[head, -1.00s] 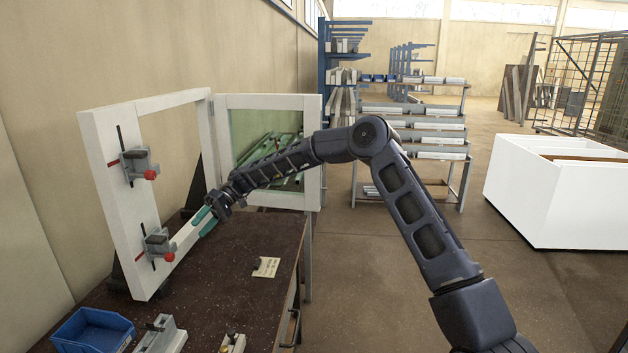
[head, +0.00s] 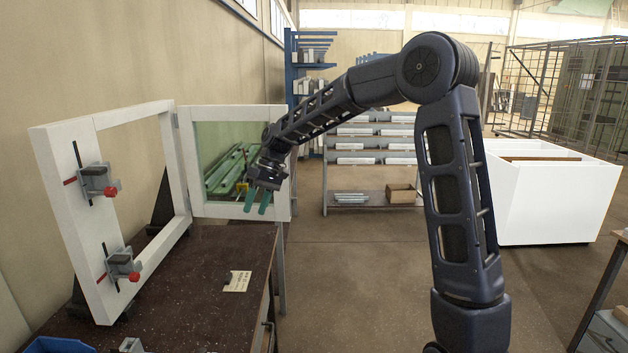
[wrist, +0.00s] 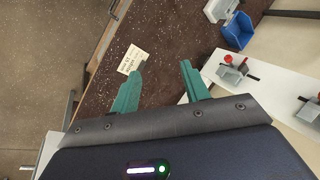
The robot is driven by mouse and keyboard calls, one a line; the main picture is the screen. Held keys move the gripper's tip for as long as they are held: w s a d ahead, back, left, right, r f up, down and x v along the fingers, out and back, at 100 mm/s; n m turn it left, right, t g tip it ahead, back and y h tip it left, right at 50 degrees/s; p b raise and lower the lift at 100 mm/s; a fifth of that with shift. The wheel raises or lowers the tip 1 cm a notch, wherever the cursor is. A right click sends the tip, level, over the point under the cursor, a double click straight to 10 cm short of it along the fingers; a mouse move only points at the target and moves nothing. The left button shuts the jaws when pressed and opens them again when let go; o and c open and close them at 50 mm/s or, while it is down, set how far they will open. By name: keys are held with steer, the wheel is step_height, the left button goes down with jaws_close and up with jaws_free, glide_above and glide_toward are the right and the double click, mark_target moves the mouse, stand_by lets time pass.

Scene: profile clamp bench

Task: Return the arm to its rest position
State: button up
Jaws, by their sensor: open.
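My gripper (head: 258,201) has teal fingers and is open and empty. In the head view it hangs in the air with its fingers pointing down, in front of the glazed sash, above the back right part of the dark bench. My arm arches from the lower right over to the gripper. Nothing touches the fingers.
A white frame (head: 75,225) stands on the bench (head: 190,280) with two red-knobbed clamps (head: 98,182) (head: 122,265). Its glazed sash (head: 240,208) is swung open. A paper note (head: 237,281) lies on the bench. A blue bin (wrist: 237,31) shows in the wrist view.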

steer(key=s+d+r+m+t+h, duration=0.1)
steer(key=s+d+r+m+t, duration=0.1)
steer(key=d, duration=0.7)
steer(key=s+d+r+m+t, duration=0.2)
steer(key=d, duration=0.7)
steer(key=s+d+r+m+t+h, duration=0.1)
steer(key=s+d+r, duration=0.15)
steer(key=d, duration=0.65)
steer(key=s+d+f+m+t+h, duration=0.1)
steer(key=s+d+m+t, duration=0.1)
steer(key=s+d, duration=0.5)
steer(key=s+d+f+m+t, duration=0.1)
steer(key=s+d+m, duration=0.2)
steer(key=s+d, duration=0.4)
steer(key=d, duration=0.4)
steer(key=shift+f+t+h, duration=0.15)
steer(key=shift+t+h, duration=0.25)
